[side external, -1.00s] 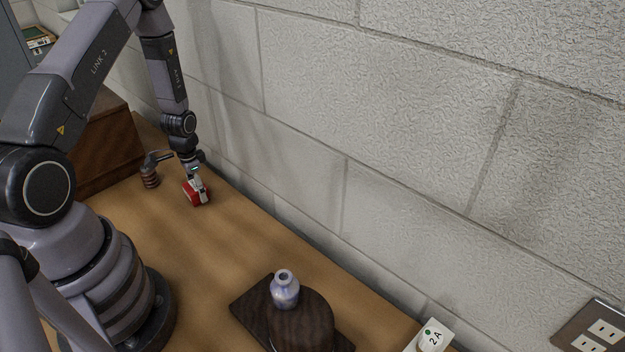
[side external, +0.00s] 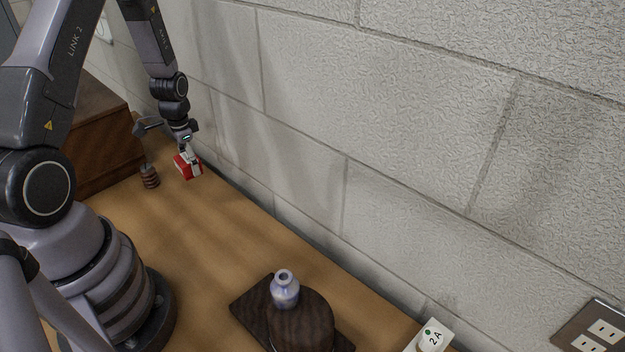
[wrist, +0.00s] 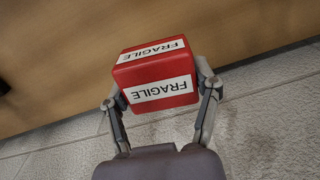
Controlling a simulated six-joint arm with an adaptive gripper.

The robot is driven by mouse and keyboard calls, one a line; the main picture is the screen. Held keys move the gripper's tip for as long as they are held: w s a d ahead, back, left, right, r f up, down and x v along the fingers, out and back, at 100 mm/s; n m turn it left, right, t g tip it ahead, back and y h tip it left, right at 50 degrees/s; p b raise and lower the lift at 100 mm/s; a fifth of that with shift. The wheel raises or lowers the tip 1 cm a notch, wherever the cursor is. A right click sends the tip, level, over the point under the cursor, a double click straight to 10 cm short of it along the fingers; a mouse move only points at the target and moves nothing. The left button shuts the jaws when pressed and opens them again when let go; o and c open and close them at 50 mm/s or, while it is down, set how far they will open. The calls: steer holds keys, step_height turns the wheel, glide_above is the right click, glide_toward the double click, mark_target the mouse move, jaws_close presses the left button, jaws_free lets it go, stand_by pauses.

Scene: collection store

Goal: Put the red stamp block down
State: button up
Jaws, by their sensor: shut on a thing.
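The red stamp block (side external: 183,168) carries white labels. In the wrist view the red block (wrist: 124,78) shows the word FRAGILE on two faces. My gripper (side external: 188,158) is shut on it, with one finger on each side, and the wrist view shows my gripper (wrist: 161,92) the same way. The block is at the far end of the table, near the wall. It appears to be held above the tabletop; the exact gap cannot be told.
A small ribbed brown object (side external: 149,177) stands just left of the block. A dark wooden box (side external: 104,140) is behind it. A bluish vase (side external: 285,288) and a dark rounded wooden piece (side external: 302,325) are at the front. The middle of the table (side external: 215,240) is clear.

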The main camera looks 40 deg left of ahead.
steer(key=n, duration=0.1)
glide_toward(239, 220)
step_height(239, 220, down, 3)
steer(key=shift+r, duration=0.15)
steer(key=shift+f, duration=2.2)
steer(key=shift+f, duration=0.15)
steer(key=o, duration=1.2)
